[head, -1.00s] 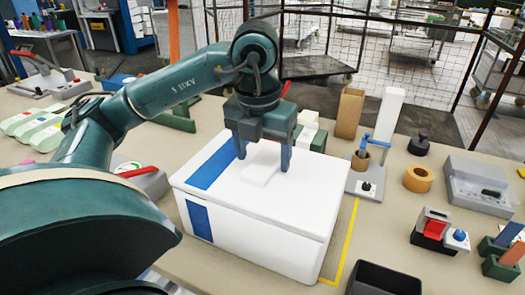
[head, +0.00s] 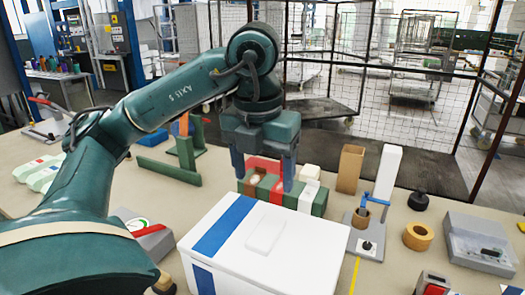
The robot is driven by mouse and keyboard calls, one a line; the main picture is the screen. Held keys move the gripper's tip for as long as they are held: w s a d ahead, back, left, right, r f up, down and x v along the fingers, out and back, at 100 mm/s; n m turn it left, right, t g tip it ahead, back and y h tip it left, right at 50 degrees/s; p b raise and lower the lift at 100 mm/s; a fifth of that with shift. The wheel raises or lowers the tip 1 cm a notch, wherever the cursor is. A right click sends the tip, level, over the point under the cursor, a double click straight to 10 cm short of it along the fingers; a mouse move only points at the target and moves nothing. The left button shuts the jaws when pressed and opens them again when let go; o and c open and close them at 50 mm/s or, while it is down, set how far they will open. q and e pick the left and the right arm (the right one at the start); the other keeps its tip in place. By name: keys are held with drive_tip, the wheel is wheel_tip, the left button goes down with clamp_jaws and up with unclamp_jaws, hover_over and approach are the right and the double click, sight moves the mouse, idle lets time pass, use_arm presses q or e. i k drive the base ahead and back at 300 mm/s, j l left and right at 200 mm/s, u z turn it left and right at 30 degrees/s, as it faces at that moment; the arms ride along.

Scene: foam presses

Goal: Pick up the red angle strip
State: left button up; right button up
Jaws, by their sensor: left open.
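A red piece (head: 264,163), which looks like the red angle strip, shows between the fingers of my left gripper (head: 264,181). It is at a green rack (head: 320,203) behind the white box, and the gripper hides part of it. The left gripper points down and is open, one finger on each side of the red piece. I cannot tell whether the fingers touch it. A brown-orange strip (head: 277,189) and a white strip (head: 308,196) also show at the rack. My right gripper is not in view.
A white box (head: 310,258) with a blue stripe stands in front of the rack. A small fixture with a blue lever (head: 368,215), a tan upright block (head: 349,168) and a white post (head: 387,175) stand to the right. A green bracket (head: 170,170) lies left.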

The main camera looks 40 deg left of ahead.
sight(277, 192)
drive_tip(key=k, duration=1)
